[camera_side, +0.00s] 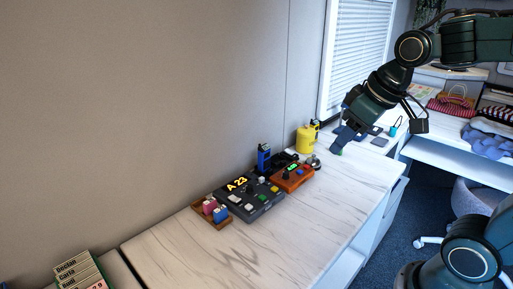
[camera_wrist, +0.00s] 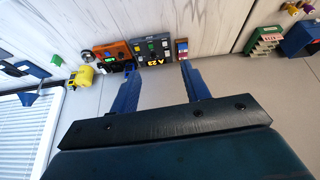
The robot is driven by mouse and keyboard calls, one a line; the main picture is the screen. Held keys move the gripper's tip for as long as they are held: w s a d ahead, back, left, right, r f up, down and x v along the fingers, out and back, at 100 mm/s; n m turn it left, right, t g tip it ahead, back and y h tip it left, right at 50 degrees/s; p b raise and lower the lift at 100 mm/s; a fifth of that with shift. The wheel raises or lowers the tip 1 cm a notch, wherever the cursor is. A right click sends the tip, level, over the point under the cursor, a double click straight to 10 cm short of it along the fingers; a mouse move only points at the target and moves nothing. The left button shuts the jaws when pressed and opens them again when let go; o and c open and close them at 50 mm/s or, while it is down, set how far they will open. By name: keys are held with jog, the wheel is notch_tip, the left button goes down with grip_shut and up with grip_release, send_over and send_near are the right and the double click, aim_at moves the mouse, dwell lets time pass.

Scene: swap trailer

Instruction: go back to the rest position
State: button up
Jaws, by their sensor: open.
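My gripper (camera_side: 345,140) hangs in the air above the right part of the white marbled counter (camera_side: 240,255) in the side view. In the wrist view its two blue fingers (camera_wrist: 158,82) are spread apart with nothing between them. Below and left of it in the side view are the black device with the lit "A 23" display (camera_side: 262,203) and the orange box with a green display (camera_side: 283,183). The gripper looks clear of both.
A small brown tray (camera_side: 200,218) holds pink and blue blocks. A blue handheld device (camera_side: 264,158) and a yellow canister (camera_side: 304,140) stand near the wall. Green labelled cards (camera_side: 80,273) are at the lower left. The counter's front half is bare.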

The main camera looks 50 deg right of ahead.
jog(key=s+a+f, duration=0.1)
jog(key=s+a, duration=0.1)
jog(key=s, duration=0.7)
jog(key=shift+f+m, duration=0.3)
jog(key=shift+f, duration=0.1)
jog(key=shift+w, duration=0.15)
dwell(1.0)
